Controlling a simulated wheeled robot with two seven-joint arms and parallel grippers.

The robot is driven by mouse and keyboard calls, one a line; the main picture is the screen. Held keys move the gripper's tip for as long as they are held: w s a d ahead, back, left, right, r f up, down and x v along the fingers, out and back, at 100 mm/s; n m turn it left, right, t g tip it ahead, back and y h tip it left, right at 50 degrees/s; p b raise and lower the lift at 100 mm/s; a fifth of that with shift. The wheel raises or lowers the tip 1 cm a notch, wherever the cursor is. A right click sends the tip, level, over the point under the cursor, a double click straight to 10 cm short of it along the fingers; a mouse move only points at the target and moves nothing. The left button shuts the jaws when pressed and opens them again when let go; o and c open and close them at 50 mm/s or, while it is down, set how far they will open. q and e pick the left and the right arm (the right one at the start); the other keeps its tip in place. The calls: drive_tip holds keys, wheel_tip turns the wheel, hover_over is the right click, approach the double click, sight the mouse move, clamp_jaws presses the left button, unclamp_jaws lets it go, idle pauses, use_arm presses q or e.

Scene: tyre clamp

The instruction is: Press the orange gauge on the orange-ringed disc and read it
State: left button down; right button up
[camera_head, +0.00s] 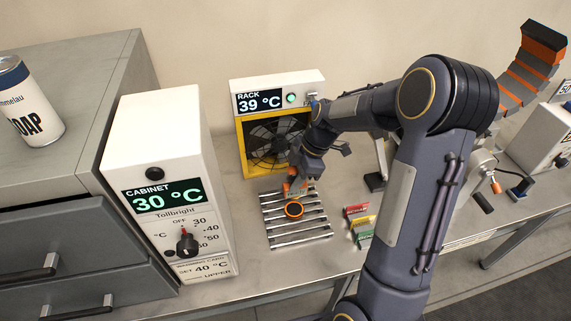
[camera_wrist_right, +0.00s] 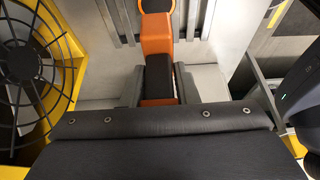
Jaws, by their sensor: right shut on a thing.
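The orange-ringed dark disc (camera_head: 294,210) lies on the metal rack (camera_head: 283,234) in front of the fan. My right gripper (camera_head: 294,180) is just behind the disc, shut on the orange gauge (camera_head: 289,187). In the right wrist view the gauge (camera_wrist_right: 157,47) sits between the jaws, with a black panel on its orange body. A dark round face with an orange edge shows at the top of that view, in line with the gauge. I cannot tell whether the gauge touches the disc, and no reading is visible. My left gripper is not in view.
A yellow-framed fan (camera_head: 243,135) with a display at 39 °C stands behind the rack. A white cabinet control (camera_head: 150,130) showing 30 °C stands at left. Small red, yellow and green blocks (camera_head: 361,222) lie right of the rack. A can (camera_head: 30,105) stands on the grey cabinet.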

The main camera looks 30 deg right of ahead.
sight(294, 195)
drive_tip(key=shift+f, duration=0.15)
drive_tip(key=shift+f+b, duration=0.65)
drive_tip(key=shift+f, duration=0.3)
drive_tip(key=shift+f+b, duration=1)
drive_tip(key=shift+f, duration=0.9)
drive_tip(key=shift+f+b, duration=0.45)
drive_tip(key=shift+b, duration=0.05)
drive_tip(key=shift+b, duration=0.4)
drive_tip(key=shift+r+p, duration=1.8)
drive_tip(key=shift+r, duration=1.2)
